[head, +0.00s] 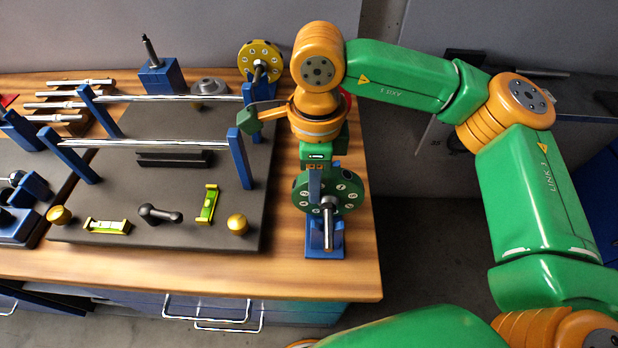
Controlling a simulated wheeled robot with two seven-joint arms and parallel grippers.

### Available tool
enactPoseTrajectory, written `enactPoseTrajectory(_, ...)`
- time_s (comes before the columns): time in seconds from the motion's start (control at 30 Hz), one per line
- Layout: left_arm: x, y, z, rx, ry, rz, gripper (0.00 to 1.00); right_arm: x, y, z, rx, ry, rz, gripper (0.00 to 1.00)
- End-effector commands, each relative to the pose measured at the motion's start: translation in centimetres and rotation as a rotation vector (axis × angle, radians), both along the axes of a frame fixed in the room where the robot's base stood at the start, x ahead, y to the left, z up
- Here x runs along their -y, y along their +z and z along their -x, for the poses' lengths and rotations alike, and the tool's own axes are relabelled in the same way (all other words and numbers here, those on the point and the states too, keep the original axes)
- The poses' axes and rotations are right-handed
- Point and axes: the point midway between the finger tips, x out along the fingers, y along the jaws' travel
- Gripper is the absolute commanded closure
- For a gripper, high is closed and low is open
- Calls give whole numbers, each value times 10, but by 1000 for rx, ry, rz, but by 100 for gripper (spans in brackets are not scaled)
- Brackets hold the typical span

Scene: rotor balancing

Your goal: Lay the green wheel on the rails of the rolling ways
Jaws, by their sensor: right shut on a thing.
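The green wheel (347,203), with numbered white marks and a silver shaft (328,222), stands upright in a blue stand (324,243) near the table's right front edge. My right gripper (315,182) points down from above and is shut on the green wheel; the fingertips are partly hidden. The wheel appears still at the stand; I cannot tell if it is lifted slightly. The rolling ways have two silver rails, a far one (170,98) and a near one (150,144), on blue posts over a dark base plate (200,183). Both rails are empty. My left gripper is out of view.
A yellow wheel (252,57) stands behind the right end of the far rail. Two spirit levels (106,226) (208,204), a black handle (160,214) and brass knobs (237,224) sit on the front of the base plate. Several silver shafts (60,105) lie at left.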

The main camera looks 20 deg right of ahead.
Motion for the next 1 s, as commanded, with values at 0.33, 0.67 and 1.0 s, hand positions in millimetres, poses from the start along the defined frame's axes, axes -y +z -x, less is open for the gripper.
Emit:
enactPoseTrajectory(0.33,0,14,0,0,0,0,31,2,18,1,-6,-2,9,100)
enactPoseTrajectory(0.67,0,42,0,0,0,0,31,0,59,0,-1,-1,4,100)
enactPoseTrajectory(1.0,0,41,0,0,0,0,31,0,60,0,-1,0,2,100)
